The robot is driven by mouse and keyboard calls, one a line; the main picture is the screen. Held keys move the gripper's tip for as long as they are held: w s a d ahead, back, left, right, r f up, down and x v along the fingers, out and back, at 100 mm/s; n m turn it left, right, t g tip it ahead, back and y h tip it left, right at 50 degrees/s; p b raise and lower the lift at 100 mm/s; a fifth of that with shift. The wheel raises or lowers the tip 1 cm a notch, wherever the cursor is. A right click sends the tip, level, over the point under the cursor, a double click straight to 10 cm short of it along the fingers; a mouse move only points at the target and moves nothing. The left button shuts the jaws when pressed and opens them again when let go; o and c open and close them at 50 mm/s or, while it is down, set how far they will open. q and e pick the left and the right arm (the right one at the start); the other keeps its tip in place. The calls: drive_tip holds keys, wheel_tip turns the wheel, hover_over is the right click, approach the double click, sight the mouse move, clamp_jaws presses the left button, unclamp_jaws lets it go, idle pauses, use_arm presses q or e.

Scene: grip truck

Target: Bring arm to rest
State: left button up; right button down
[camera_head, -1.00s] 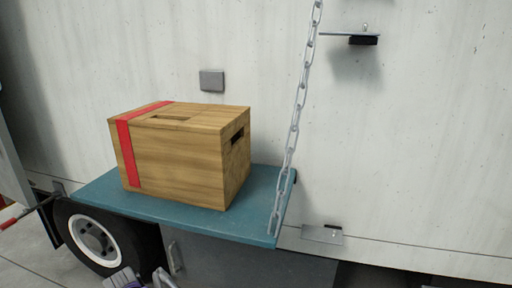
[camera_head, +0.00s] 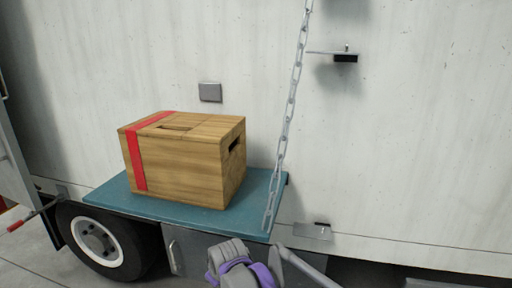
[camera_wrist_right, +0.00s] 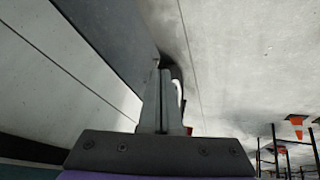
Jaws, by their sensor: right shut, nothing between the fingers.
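In the wrist view my right gripper (camera_wrist_right: 164,75) is shut, its two grey fingers together with nothing between them. The fingers point past a dark grey panel edge and pale ground, apart from any box. In the head view a grey and purple part of my arm shows at the bottom middle, in front of and below the teal shelf (camera_head: 165,210). I cannot make out the fingers there. My left gripper is not in view.
A wooden box (camera_head: 190,170) with a red stripe stands on the shelf. A chain (camera_head: 289,115) runs up from the shelf's right corner. A wheel (camera_head: 98,242) is below left. Orange cones (camera_wrist_right: 296,120) stand at the right of the wrist view.

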drive_tip(key=s+d+r+m+h+p, duration=0.1)
drive_tip(key=s+d+r, duration=0.15)
drive_tip(key=d, duration=0.25)
drive_tip(key=s+d+r+m+p, duration=0.1)
drive_tip(key=s+d+m, duration=0.15)
drive_tip(key=d, duration=0.35)
drive_tip(key=s+d+f+m+h+p, duration=0.1)
drive_tip(key=s+d+m+p, duration=0.1)
drive_tip(key=s+d, duration=0.7)
drive_tip(key=s+d+f+m+h+p, duration=0.1)
drive_tip(key=s+d+m, duration=0.4)
drive_tip(key=s, duration=0.8)
drive_tip(key=d+f+p, duration=0.1)
drive_tip(key=d, duration=0.2)
drive_tip(key=shift+s+d, duration=0.35)
drive_tip(key=shift+s, duration=0.05)
